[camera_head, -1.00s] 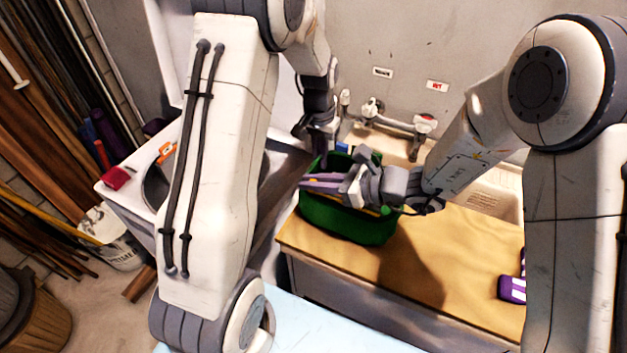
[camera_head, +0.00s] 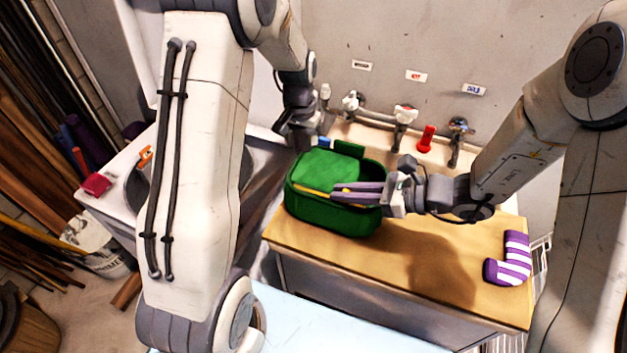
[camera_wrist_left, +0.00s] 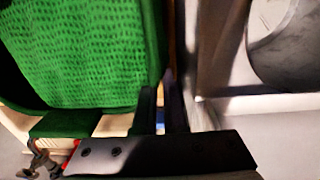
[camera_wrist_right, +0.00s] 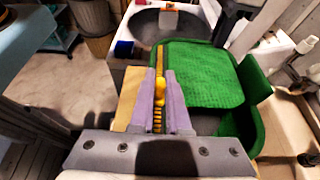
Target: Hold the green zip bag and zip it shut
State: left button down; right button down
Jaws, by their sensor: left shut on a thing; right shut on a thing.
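The green zip bag (camera_head: 330,168) stands on the wooden counter, with a yellow zip along its front edge. Its textured green top also shows in both the left wrist view (camera_wrist_left: 80,55) and the right wrist view (camera_wrist_right: 200,72). A dark gap shows along the top's edge nearest my right gripper. My left gripper (camera_head: 303,148) is shut at the bag's back left edge; its exact grip is partly hidden. My right gripper (camera_head: 338,191), with purple fingers, is shut on the yellow zip pull (camera_wrist_right: 161,88) at the bag's front side.
A purple and white striped sock (camera_head: 511,258) lies on the counter (camera_head: 420,260) at right. Taps (camera_head: 403,115) and a red object (camera_head: 426,138) stand behind the bag. A basin with a red item (camera_head: 96,184) is at left.

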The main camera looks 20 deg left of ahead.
aim_at(366, 208)
jog(key=d, duration=0.4)
jog(key=shift+s, duration=0.1)
jog(key=c, duration=0.9)
grip_release()
jog(key=shift+d+r, duration=0.15)
jog(key=shift+d, duration=0.15)
jog(key=v, duration=1.1)
jog(key=shift+d, duration=0.2)
